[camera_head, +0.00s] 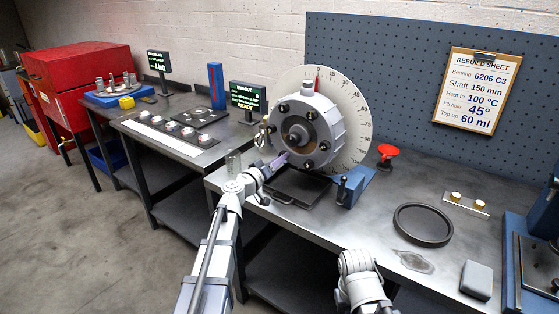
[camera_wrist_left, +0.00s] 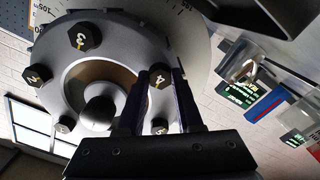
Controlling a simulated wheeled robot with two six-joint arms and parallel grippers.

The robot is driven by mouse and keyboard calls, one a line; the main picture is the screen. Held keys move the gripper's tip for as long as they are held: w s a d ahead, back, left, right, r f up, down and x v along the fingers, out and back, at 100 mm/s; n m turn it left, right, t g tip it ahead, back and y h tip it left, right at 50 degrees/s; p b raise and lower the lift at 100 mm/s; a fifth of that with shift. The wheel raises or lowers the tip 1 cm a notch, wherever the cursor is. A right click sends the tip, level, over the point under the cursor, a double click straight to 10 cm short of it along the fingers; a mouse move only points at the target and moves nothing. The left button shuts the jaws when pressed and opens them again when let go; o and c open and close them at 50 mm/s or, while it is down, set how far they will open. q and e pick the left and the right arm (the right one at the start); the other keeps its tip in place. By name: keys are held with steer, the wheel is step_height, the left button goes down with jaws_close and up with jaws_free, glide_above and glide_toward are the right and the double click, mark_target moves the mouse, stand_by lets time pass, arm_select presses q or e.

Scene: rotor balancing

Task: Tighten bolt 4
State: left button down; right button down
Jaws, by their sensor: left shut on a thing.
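The grey rotor (camera_head: 318,128) stands upright on the bench in front of a round white dial (camera_head: 352,112), with dark hex bolts around its face. In the left wrist view the rotor face (camera_wrist_left: 115,52) fills the upper left, and bolt 4 (camera_wrist_left: 160,76) sits between my fingertips. Bolt 3 (camera_wrist_left: 82,38) and bolt 2 (camera_wrist_left: 38,75) are clear to its left. My left gripper (camera_head: 281,160) is shut on bolt 4 at the rotor's lower left; it also shows in the left wrist view (camera_wrist_left: 160,88). My right arm is at the bottom; its gripper cannot be seen.
A black tray (camera_head: 298,203) lies below the rotor, with a blue block with a lever (camera_head: 352,187) beside it. A dark ring (camera_head: 423,225) and grey box (camera_head: 477,280) lie to the right. A display (camera_head: 248,97) reading READY stands left.

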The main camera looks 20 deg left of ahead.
arm_select(q)
steer(key=shift+m, duration=0.7)
steer(key=c, duration=0.6)
jaws_free()
steer(key=shift+o, duration=0.2)
steer(key=v, duration=0.7)
steer(key=shift+s+a, duration=0.15)
steer(key=shift+s, duration=0.2)
steer(key=shift+s, duration=0.1)
